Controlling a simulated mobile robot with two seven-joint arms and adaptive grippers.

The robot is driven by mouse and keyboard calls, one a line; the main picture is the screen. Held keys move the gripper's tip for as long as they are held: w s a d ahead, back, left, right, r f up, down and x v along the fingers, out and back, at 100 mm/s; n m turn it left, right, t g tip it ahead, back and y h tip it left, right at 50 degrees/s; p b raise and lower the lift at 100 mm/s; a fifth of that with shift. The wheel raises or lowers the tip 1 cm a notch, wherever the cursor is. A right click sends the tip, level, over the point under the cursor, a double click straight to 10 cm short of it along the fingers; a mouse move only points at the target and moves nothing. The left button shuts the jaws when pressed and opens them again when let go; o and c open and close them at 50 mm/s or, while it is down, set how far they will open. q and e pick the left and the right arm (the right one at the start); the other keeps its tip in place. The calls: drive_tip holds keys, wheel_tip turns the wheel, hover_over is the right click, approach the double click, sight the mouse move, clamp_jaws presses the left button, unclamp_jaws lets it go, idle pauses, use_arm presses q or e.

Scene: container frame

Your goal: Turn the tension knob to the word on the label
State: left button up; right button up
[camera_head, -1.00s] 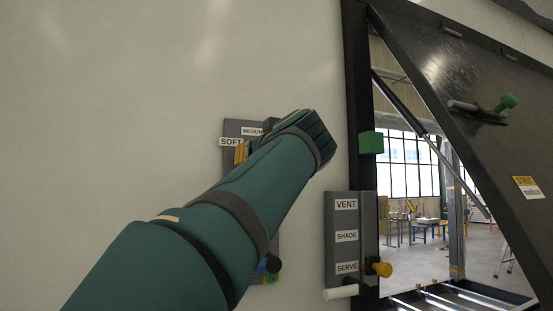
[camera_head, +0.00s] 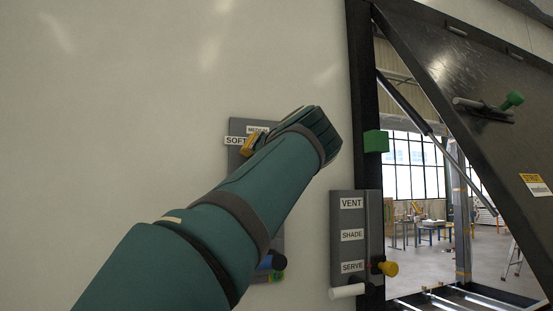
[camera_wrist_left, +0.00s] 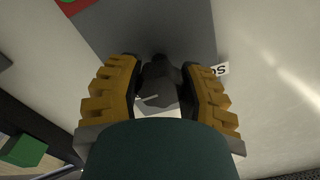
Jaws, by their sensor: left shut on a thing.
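The tension knob (camera_wrist_left: 160,82) is a dark grey knob on a grey panel (camera_wrist_left: 135,25) in the left wrist view. My left gripper (camera_wrist_left: 160,88) has its yellow fingers on both sides of the knob, shut on it. In the head view my left arm hides the knob and most of the panel (camera_head: 238,160). The SOFT label (camera_head: 237,141) and a partly hidden MEDIUM label (camera_head: 257,129) are on the panel's upper part. Any further label is hidden. My right gripper is not in view.
A second panel (camera_head: 342,240) reads VENT, SHADE and SERVE, with a yellow knob (camera_head: 389,269) and a white handle (camera_head: 347,291). A green block (camera_head: 375,141) sits on the black frame. A tilted dark hatch (camera_head: 480,80) stands open at right. Blue and green parts (camera_head: 276,264) show below my arm.

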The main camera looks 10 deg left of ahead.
use_arm(q)
drive_tip(key=m, duration=0.6)
drive_tip(key=shift+r, duration=0.1)
drive_tip(key=shift+m, duration=0.3)
idle(0.3)
drive_tip(key=o, duration=1.2)
drive_tip(key=shift+a, duration=0.1)
drive_tip(key=v, duration=1.2)
